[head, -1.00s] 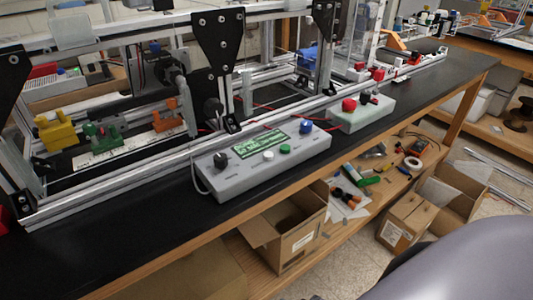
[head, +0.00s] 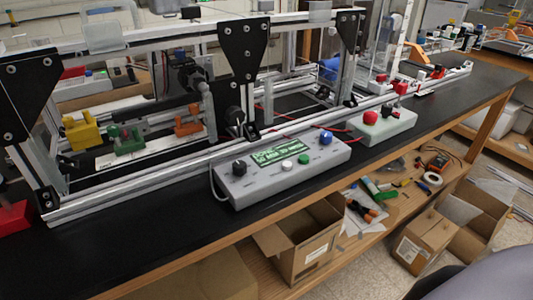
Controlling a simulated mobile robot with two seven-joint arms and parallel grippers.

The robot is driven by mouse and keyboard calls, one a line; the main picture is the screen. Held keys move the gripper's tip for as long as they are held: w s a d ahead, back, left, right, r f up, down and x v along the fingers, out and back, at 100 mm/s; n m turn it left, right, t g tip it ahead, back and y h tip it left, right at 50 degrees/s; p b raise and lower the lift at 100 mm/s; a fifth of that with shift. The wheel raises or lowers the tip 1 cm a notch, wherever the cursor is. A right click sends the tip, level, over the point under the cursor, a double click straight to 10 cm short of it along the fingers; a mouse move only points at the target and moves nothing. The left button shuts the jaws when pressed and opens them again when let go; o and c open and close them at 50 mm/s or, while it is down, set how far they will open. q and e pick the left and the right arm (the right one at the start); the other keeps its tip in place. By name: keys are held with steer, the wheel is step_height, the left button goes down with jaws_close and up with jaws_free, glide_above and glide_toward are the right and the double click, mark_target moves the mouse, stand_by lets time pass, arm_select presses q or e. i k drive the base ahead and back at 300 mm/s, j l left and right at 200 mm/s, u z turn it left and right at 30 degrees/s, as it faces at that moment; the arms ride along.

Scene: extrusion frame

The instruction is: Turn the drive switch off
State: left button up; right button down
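A grey control box (head: 252,190) sits on the black bench top in front of the extrusion frame. It has a black knob (head: 239,168) at its left end, a green lit display (head: 277,154), a white button (head: 287,165), a green button (head: 304,159) and a blue knob (head: 326,138). A pale green box (head: 385,128) stands to its right, with a red button (head: 370,117) and a dark switch (head: 393,113) on top. I cannot tell which control is the drive switch, and its setting is too small to read. Neither gripper is in view.
The aluminium extrusion frame (head: 150,177) with black plates runs along the bench behind both boxes. A narrow strip of black bench top (head: 150,235) in front is clear.

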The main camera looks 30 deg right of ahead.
mark_target(386, 109)
steer(key=z, duration=1.65)
steer(key=i+l, duration=0.35)
